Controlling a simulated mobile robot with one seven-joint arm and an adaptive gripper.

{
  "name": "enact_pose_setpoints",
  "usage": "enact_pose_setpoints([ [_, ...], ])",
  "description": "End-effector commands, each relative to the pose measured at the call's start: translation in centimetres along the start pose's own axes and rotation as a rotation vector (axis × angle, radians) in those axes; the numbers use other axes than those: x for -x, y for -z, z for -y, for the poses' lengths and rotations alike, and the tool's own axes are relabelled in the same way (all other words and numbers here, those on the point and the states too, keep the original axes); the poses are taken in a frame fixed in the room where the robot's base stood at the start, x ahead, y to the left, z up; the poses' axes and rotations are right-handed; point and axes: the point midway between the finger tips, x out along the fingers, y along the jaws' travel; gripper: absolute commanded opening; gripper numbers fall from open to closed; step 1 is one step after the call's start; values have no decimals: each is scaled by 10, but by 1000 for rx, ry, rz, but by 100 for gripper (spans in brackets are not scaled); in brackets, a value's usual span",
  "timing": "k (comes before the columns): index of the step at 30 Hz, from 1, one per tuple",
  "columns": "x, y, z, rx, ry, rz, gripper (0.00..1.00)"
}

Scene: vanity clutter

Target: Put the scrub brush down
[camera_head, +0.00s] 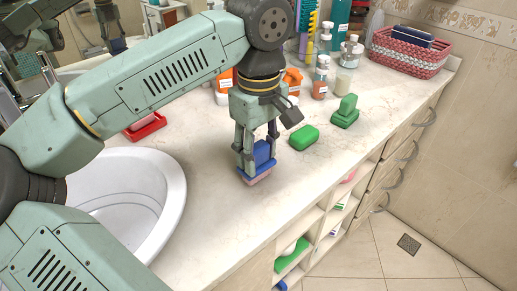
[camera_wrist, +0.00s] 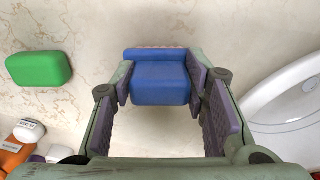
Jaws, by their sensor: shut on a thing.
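The scrub brush (camera_head: 263,154) is blue with a pinkish underside, and it is in my gripper (camera_head: 257,160). The gripper points down over the counter (camera_head: 215,215), to the right of the sink. In the wrist view the blue brush (camera_wrist: 160,84) sits between the two fingers of the gripper (camera_wrist: 160,90), which are shut on its sides. The brush is upright, with its underside low over or on the counter; I cannot tell whether it touches. The fingers hide part of its sides.
A green block (camera_head: 304,138) and a green brush-like item (camera_head: 345,112) lie to the right. Bottles (camera_head: 321,77) and a red woven basket (camera_head: 410,52) stand behind. The white sink (camera_head: 172,190) is to the left. The counter in front is clear up to its edge, above open shelves.

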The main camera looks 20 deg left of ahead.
Motion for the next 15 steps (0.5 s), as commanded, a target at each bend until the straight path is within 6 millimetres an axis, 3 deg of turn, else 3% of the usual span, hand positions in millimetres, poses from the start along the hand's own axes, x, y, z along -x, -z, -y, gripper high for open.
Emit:
enact_pose_setpoints([
  [3,-5,0,0,0,0,0,19],
  [4,-4,0,0,0,0,0,42],
  [12,-3,0,0,0,0,0,60],
  [15,-3,0,0,0,0,0,61],
])
